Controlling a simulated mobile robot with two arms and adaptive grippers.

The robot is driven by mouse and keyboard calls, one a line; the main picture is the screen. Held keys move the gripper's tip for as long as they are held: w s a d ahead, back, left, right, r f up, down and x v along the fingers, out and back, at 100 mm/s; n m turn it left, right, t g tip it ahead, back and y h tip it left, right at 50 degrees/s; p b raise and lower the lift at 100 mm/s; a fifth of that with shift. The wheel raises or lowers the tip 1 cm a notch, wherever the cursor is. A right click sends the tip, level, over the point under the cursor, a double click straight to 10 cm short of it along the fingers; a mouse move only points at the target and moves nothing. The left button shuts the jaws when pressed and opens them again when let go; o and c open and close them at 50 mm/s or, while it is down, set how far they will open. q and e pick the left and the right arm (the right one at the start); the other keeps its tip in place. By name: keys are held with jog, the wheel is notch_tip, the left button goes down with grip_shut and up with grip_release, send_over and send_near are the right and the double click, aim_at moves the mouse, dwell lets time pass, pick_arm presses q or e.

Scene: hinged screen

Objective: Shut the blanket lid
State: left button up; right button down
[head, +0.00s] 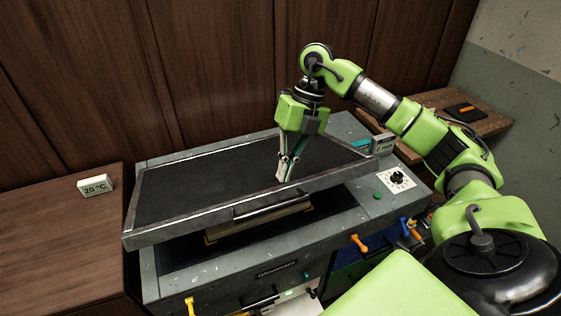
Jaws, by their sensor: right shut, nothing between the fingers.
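The blanket lid (215,178) is a wide dark sheet in a grey metal frame, with a black bar handle (272,206) on its front edge. It is tilted, its front edge raised above the grey machine (355,230), leaving a dark gap. A pale framed piece (262,224) shows in the gap, mostly hidden by the lid. My right gripper (284,176) points down over the front part of the lid, right of its middle, with its fingers together and empty. The fingertips look at or very near the lid; I cannot tell if they touch. My left gripper is not in view.
A small display box (382,144) and a dial panel (396,179) sit on the machine's right side. Orange (359,243) and yellow (190,306) levers stick out in front. A 20 °C sign (95,185) stands on the left wooden counter. A wooden wall is behind.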

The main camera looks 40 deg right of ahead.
aim_at(277, 203)
jog(key=b+x, duration=0.2)
jog(key=x, duration=0.1)
jog(key=shift+a+f, duration=0.1)
jog(key=shift+f, duration=0.3)
jog(key=b+x, duration=0.1)
jog(key=x, duration=0.1)
jog(key=b+x, duration=0.1)
jog(key=x, duration=0.1)
jog(key=shift+w+b, duration=0.25)
jog(key=shift+b, duration=0.05)
jog(key=shift+r, duration=0.3)
jog(key=shift+s+f+b, duration=0.15)
jog(key=shift+f+b, duration=0.3)
jog(key=shift+f, duration=0.45)
jog(key=shift+s+f+b, duration=0.15)
jog(key=shift+f+b, duration=0.3)
jog(key=shift+f, duration=0.1)
pick_arm(q)
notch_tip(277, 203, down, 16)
jog(key=b, duration=0.9)
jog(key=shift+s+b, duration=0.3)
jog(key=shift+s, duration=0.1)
pick_arm(e)
notch_tip(277, 203, down, 13)
jog(key=s, duration=0.2)
jog(key=shift+s+a, duration=0.2)
jog(key=shift+a, duration=0.15)
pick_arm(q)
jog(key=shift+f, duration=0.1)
